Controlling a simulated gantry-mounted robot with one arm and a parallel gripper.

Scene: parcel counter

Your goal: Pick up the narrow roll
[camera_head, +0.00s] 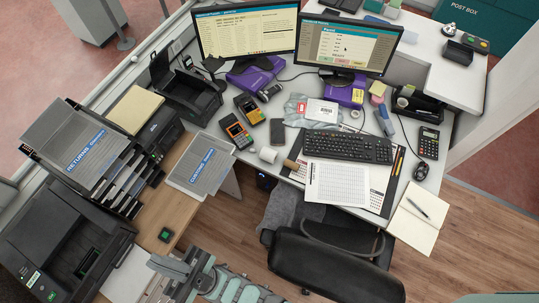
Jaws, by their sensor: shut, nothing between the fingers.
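A small white roll (268,154) lies on the light desk near its front left edge, left of the keyboard. A small brown cylindrical piece (291,164) lies just to its right; I cannot tell whether it is also a roll. Another small pale round item (355,114) shows behind the keyboard, too small to make out. I cannot tell from this view which is the narrow roll. My gripper (163,264) is at the bottom left, low in the picture and well apart from these items. It is shut and empty; its fingertips are small and partly hidden by my arm.
The keyboard (347,147), a phone (277,131) and card terminals (238,132) crowd the desk around the white roll. A customs folder (200,163) lies to its left. A black chair (325,265) stands in front. Printers and a tray stack (75,148) fill the left side.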

